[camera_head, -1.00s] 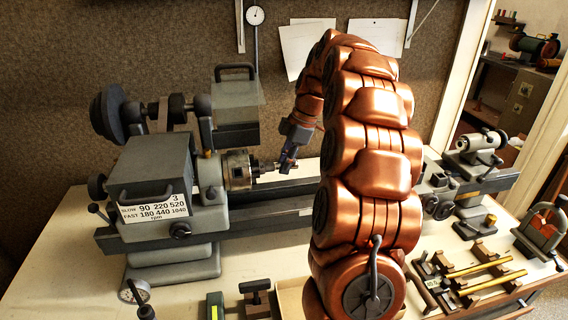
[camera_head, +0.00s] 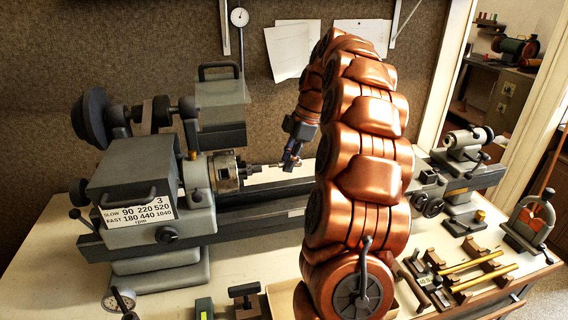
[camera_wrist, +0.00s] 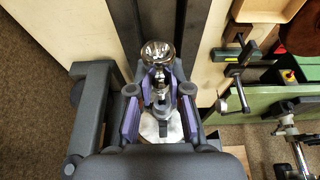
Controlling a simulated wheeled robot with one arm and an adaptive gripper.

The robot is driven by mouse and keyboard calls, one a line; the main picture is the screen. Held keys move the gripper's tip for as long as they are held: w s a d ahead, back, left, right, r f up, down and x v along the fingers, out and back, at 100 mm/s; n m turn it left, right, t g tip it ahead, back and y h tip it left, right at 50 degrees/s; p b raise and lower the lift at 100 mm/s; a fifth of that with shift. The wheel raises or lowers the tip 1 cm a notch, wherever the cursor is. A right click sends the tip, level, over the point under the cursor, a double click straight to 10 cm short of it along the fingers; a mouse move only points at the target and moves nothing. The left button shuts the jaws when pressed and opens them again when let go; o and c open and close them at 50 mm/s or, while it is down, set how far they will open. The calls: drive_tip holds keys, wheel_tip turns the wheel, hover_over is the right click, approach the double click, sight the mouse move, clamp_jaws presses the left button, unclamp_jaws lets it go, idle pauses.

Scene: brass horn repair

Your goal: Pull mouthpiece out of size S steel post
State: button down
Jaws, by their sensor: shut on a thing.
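A shiny silver mouthpiece (camera_wrist: 158,85) sits between my gripper's purple-padded fingers in the wrist view, its round cup (camera_wrist: 157,51) pointing toward the top. My gripper (camera_wrist: 160,108) is shut on it. In the head view my gripper (camera_head: 290,160) is small and to the right of the lathe chuck (camera_head: 226,172), at about chuck height. A thin bright metal piece (camera_head: 258,168) shows between the chuck and my gripper. It is too small to tell the steel post from the mouthpiece there, or whether they are still joined.
The lathe headstock (camera_head: 150,175) stands left, and its dark bed (camera_head: 265,205) runs below my gripper. A tailstock (camera_head: 466,145) is at right. Clamps (camera_head: 245,298) and brass rods (camera_head: 470,268) lie at the front of the bench. Papers (camera_head: 288,45) hang on the wall behind.

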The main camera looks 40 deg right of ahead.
drive_tip(key=shift+s+d, duration=0.2)
drive_tip(key=shift+d, duration=0.15)
drive_tip(key=s+a+r+b, duration=0.2)
drive_tip(key=s+r, duration=0.2)
drive_tip(key=r, duration=0.1)
drive_tip(key=shift+s+a, duration=0.15)
drive_tip(key=shift+s, duration=0.1)
idle(0.8)
